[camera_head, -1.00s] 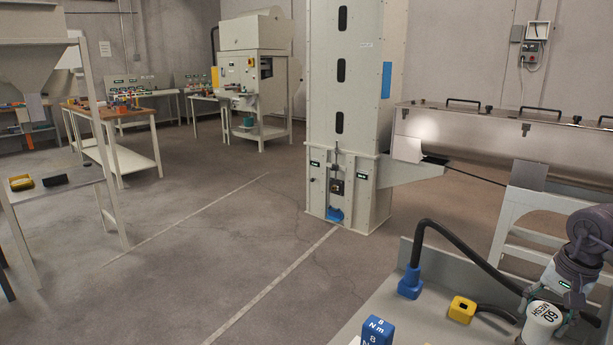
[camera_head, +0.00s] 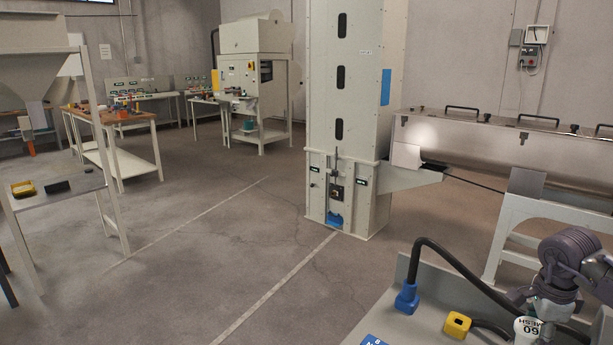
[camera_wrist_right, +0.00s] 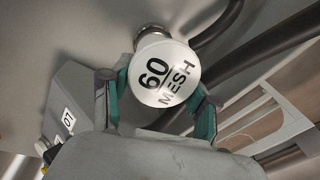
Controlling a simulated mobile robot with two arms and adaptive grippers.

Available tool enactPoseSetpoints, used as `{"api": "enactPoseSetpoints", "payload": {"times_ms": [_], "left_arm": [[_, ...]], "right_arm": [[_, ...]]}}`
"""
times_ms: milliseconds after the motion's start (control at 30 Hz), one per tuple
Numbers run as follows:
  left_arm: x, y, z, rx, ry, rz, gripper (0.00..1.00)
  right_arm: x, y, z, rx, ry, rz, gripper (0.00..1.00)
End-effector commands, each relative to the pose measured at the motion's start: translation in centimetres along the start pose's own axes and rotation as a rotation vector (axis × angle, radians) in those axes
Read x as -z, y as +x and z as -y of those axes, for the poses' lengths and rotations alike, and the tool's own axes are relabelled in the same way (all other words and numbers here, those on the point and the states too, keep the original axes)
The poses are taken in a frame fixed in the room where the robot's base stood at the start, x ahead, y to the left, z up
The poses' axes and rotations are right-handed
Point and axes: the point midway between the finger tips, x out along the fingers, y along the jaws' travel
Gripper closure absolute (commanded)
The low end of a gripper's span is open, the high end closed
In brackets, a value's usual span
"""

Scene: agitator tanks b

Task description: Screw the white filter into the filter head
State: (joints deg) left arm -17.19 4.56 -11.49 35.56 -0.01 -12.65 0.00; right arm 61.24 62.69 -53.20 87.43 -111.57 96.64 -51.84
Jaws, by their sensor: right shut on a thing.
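The white filter (camera_head: 527,328) is at the bottom right of the head view, cut off by the lower edge. In the right wrist view the white filter (camera_wrist_right: 166,76) shows its round end face marked "60 MESH". My right gripper (camera_wrist_right: 157,104) is shut on it, with a green-edged finger on each side. A metallic round fitting (camera_wrist_right: 150,31) shows just behind the filter and may be the filter head. Whether filter and fitting touch cannot be told. My left gripper is in neither view.
A grey bench panel (camera_head: 430,283) lies around the filter. A black hose with a blue end block (camera_head: 407,297) and a yellow block (camera_head: 457,324) stand left of it. Dark hoses (camera_wrist_right: 262,62) run close to the filter at right. The floor further left is open.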

Motion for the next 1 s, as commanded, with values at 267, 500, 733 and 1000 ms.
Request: {"api": "enactPoseSetpoints", "payload": {"times_ms": [267, 500, 733, 1000], "left_arm": [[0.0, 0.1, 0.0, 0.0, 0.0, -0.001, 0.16], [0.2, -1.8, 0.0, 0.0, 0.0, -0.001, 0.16], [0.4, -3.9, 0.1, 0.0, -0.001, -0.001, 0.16], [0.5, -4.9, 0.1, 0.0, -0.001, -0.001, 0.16]], "right_arm": [[-0.2, 0.5, -0.3, -0.012, 0.017, -0.003, 1.0], [-0.3, 0.1, -0.3, -0.034, 0.268, -0.038, 1.0], [-0.3, 0.1, -0.2, -0.064, 0.705, -0.099, 1.0], [-0.2, 0.5, -0.2, -0.082, 1.014, -0.139, 1.0]]}}
